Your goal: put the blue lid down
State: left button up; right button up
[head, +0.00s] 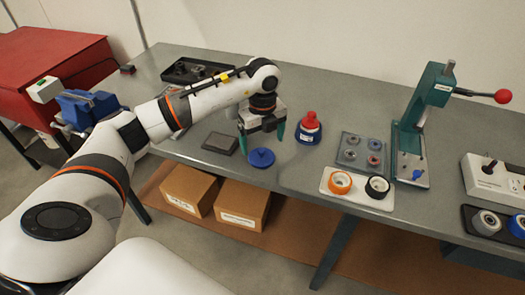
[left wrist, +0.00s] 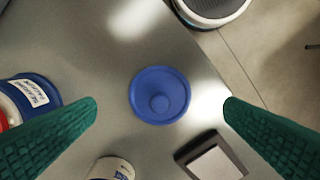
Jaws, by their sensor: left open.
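The blue lid (head: 261,158) is a round disc with a small knob in its middle. It lies flat on the grey table (head: 305,158) near the front edge. In the left wrist view the blue lid (left wrist: 159,95) sits between my two green fingers, apart from both. My left gripper (head: 262,139) is open and empty, just above and behind the lid in the head view. In the left wrist view my left gripper (left wrist: 160,108) has its fingers spread wide. My right gripper is not in view.
A blue container with a red top (head: 309,128) stands right of the lid. A dark flat block (head: 220,143) lies to its left. A white tray with tape rolls (head: 356,190) and a green press (head: 425,105) are further right. Two cardboard boxes (head: 241,205) sit below.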

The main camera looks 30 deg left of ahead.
aim_at(263, 152)
pick_arm(q)
notch_tip(263, 152, up, 7)
jog(key=shift+b, duration=0.45)
